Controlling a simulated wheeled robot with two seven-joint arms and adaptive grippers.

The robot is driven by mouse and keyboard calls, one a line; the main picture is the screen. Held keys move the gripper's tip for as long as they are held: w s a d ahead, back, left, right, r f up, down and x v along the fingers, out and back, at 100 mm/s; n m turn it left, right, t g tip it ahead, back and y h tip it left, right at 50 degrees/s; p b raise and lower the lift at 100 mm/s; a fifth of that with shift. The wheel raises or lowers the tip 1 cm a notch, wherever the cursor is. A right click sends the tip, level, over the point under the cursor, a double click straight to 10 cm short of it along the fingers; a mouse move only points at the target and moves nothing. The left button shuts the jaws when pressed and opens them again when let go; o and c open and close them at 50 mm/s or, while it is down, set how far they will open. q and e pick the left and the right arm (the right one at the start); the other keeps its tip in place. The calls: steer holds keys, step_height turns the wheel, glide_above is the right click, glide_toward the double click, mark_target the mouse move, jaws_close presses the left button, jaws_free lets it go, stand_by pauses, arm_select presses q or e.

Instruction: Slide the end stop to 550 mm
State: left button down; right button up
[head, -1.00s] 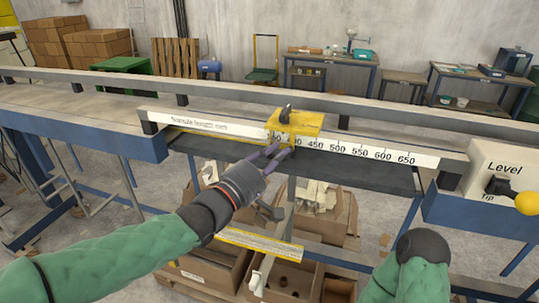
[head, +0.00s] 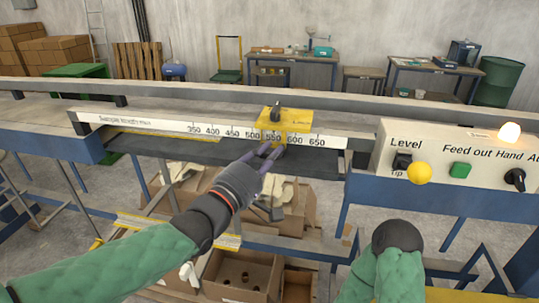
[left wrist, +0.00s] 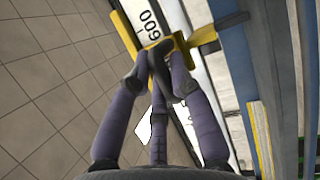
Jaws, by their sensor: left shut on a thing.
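The yellow end stop (head: 290,118) with a dark knob on top sits on the white scale rail (head: 160,124). Its front is over the part of the scale around 550, with the 500 mark just to its left and 650 to its right. My left gripper (head: 268,152) is at the stop's lower front edge, shut on it. The left wrist view shows the fingertips (left wrist: 160,52) together at a yellow part of the end stop (left wrist: 180,42), beside the 600 mark. The fingers hide the exact grip.
A control panel (head: 440,165) with a yellow knob and a green button stands right of the rail. Open cardboard boxes (head: 240,275) lie below. A long beam (head: 200,92) runs behind the scale.

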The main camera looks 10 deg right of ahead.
arm_select(q)
steer(key=c, duration=1.1)
jaws_free()
steer(key=v, duration=1.2)
